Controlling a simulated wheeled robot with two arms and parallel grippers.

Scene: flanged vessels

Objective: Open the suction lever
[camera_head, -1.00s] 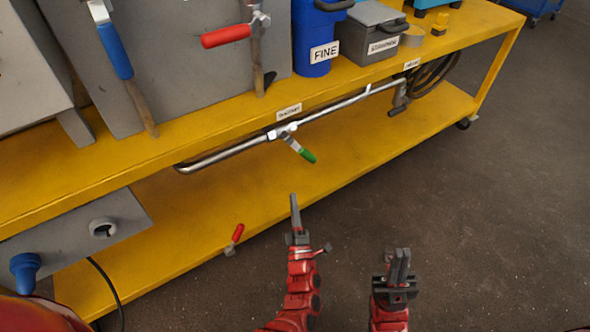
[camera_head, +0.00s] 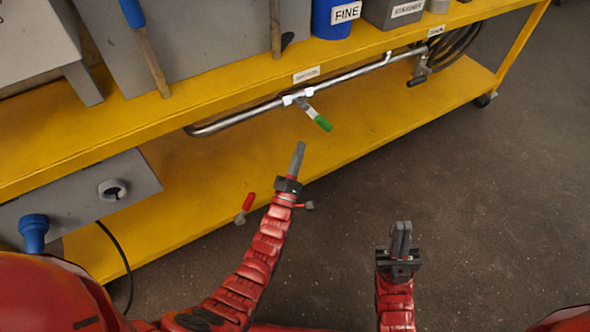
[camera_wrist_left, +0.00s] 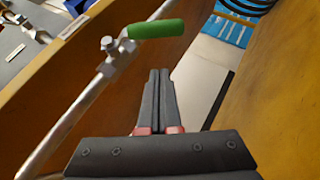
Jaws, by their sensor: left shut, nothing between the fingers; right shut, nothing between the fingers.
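The suction lever has a green grip (camera_head: 322,123) and sits on a metal pipe under the upper yellow shelf, below a small label that seems to read suction (camera_head: 306,75). The lever slants down to the right, away from the pipe. My left gripper (camera_head: 299,148) is shut and empty, apart from the lever and just below it. In the left wrist view the green grip (camera_wrist_left: 156,29) lies beyond and above the shut fingers (camera_wrist_left: 160,72). My right gripper (camera_head: 401,228) is shut and empty over the floor, well away from the bench.
The metal pipe (camera_head: 350,76) runs along the yellow bench (camera_head: 160,120) to a valve with hoses (camera_head: 470,45) at right. A red-handled lever (camera_head: 248,202) is left of my left gripper. A grey panel (camera_head: 80,200) stands at lower left. The floor (camera_head: 500,200) at right is clear.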

